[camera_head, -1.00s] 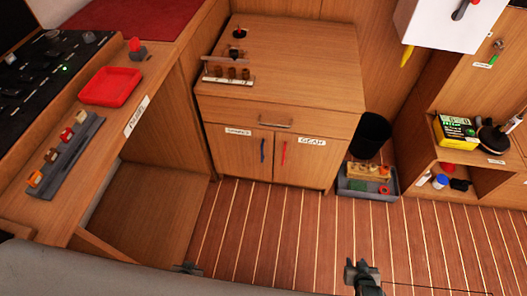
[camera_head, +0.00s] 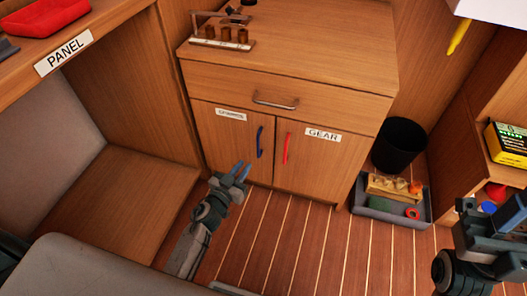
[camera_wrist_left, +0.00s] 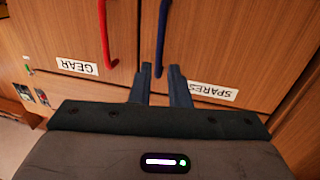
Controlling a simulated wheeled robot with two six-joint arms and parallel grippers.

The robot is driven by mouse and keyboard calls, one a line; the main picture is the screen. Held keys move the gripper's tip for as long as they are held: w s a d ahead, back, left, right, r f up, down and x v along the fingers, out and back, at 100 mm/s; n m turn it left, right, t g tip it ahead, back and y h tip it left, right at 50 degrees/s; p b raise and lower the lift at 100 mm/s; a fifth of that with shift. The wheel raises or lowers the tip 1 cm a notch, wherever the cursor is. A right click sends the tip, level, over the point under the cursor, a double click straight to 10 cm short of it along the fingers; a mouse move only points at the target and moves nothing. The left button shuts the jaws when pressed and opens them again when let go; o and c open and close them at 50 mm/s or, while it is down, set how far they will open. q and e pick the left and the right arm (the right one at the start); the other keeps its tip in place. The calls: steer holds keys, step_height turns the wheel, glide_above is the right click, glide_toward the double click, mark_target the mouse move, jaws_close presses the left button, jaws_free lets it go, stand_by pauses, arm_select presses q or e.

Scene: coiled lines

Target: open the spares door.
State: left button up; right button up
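The spares door (camera_head: 232,143) is the left door of the wooden cabinet, with a white label (camera_head: 231,115) and a blue vertical handle (camera_head: 260,142). It looks shut. My left gripper (camera_head: 242,171) is open, with its fingertips just below and in front of the blue handle in the head view. In the left wrist view, the spares label (camera_wrist_left: 213,91) is right of the fingers, and the blue handle (camera_wrist_left: 161,38) runs down toward the gap between them. I cannot tell if they touch it. My right gripper (camera_head: 492,212) is at the right edge; its finger opening is unclear.
The gear door (camera_head: 316,160) with a red handle (camera_head: 285,149) is right beside the spares door. A drawer (camera_head: 280,95) is above both. A black bin (camera_head: 398,145) and a grey tray (camera_head: 374,212) stand right of the cabinet. The striped floor before the doors is clear.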

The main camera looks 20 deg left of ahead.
mark_target(258, 156)
arm_select(q)
steer(key=b+x, duration=0.1)
steer(key=x, duration=0.9)
steer(key=shift+w+d+b, duration=0.15)
steer(key=shift+w+b, duration=0.15)
steer(key=shift+b, duration=0.1)
jaws_close()
